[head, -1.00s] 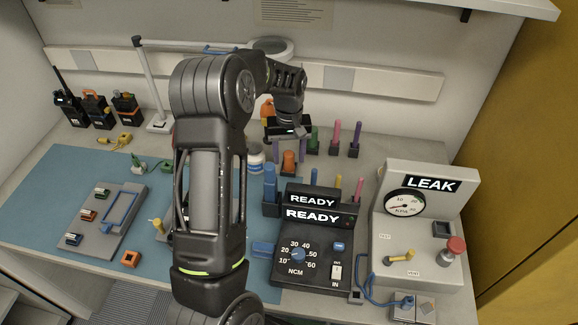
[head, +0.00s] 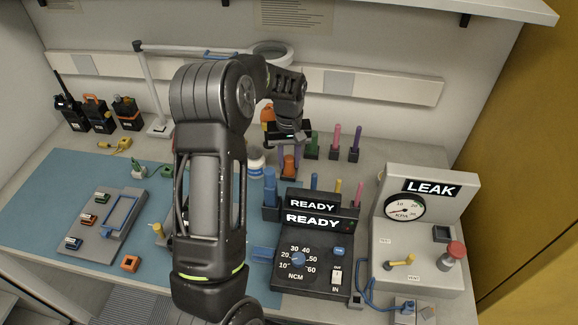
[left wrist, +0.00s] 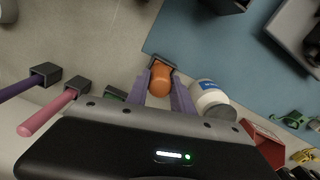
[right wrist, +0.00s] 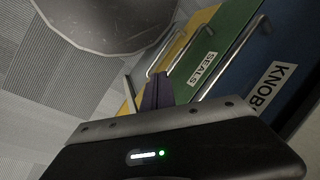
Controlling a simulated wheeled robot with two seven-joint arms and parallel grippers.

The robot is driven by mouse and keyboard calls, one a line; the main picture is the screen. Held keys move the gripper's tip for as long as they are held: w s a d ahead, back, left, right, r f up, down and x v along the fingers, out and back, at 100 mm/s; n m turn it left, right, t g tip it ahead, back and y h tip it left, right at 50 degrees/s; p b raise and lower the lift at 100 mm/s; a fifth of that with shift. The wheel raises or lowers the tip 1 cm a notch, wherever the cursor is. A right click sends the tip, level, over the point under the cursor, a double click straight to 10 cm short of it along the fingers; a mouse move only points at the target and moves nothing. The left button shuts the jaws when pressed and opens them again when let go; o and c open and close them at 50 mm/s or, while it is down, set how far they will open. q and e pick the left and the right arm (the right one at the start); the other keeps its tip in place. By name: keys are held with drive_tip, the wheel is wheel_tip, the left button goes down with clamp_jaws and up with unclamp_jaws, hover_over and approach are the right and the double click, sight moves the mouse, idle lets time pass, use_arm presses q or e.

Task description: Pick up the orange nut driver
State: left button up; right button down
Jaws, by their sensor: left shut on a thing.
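The orange nut driver (head: 289,165) stands upright at its small dark holder (left wrist: 164,60) at the back of the bench. My left gripper (head: 289,157) reaches down from above, its purple fingers on either side of the orange handle. In the left wrist view the orange handle (left wrist: 160,80) lies between the two fingers, which are shut on it. The lower end of the driver is hidden. My right gripper (right wrist: 157,90) shows only in the right wrist view, away from the bench top; its purple fingers are together, with nothing seen between them.
A white jar (head: 256,163) stands close left of the driver. Green (head: 312,143), pink (head: 336,140) and purple (head: 355,143) drivers stand in a row to its right. The READY tester (head: 312,255) and LEAK box (head: 425,235) are in front. Labelled drawers (right wrist: 215,50) are near my right gripper.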

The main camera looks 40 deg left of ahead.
use_arm(q)
clamp_jaws()
idle(0.8)
